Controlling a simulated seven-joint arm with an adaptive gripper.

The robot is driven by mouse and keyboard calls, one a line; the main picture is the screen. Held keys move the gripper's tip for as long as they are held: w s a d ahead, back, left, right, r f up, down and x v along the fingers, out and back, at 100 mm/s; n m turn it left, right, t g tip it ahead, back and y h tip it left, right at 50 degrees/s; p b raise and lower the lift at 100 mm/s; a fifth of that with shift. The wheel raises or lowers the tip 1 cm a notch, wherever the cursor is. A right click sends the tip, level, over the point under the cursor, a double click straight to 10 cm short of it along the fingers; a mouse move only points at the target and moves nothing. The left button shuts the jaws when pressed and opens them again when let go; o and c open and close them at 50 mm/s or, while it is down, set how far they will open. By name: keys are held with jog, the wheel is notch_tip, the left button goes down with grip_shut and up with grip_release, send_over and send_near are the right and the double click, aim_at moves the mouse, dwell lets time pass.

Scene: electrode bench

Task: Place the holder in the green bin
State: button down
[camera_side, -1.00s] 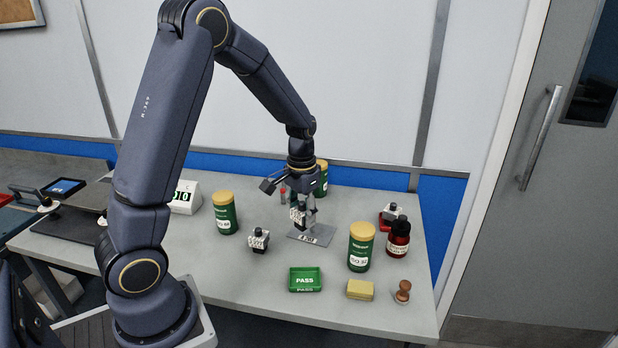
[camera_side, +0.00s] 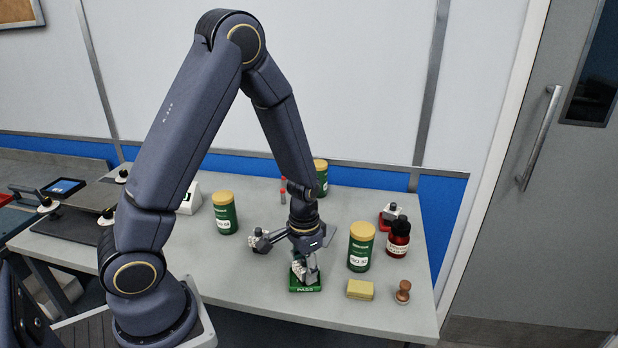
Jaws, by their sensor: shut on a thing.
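The green bin (camera_side: 304,290), a shallow tray marked PASS, lies near the front of the bench. My gripper (camera_side: 305,272) points down right over it and is shut on a holder (camera_side: 298,269), a small block with a pale, dark-marked face. The holder is low, at or just above the bin's floor; I cannot tell whether it touches. The gripper and holder hide much of the bin. A second holder (camera_side: 260,243) stands on the bench left of the gripper, partly covered by it.
More tubs (camera_side: 225,213) stand behind. The bench front is clear.

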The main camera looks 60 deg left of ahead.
jog(key=shift+f, duration=0.15)
jog(key=c, duration=0.6)
grip_release()
notch_tip(320, 180, up, 15)
notch_tip(320, 180, up, 5)
jog(key=t, duration=0.2)
send_over(303, 261)
jog(key=s+d, duration=0.2)
jog(key=s, duration=0.1)
jog(key=s+r+t, duration=0.1)
jog(key=s+r, duration=0.1)
jog(key=s+r+t, duration=0.1)
jog(key=s+r, duration=0.1)
jog(key=s+d+r+t, duration=0.1)
jog(key=s+r, duration=0.1)
jog(key=s, duration=0.1)
jog(key=shift+s+d+t, duration=0.1)
jog(key=shift+t, duration=0.2)
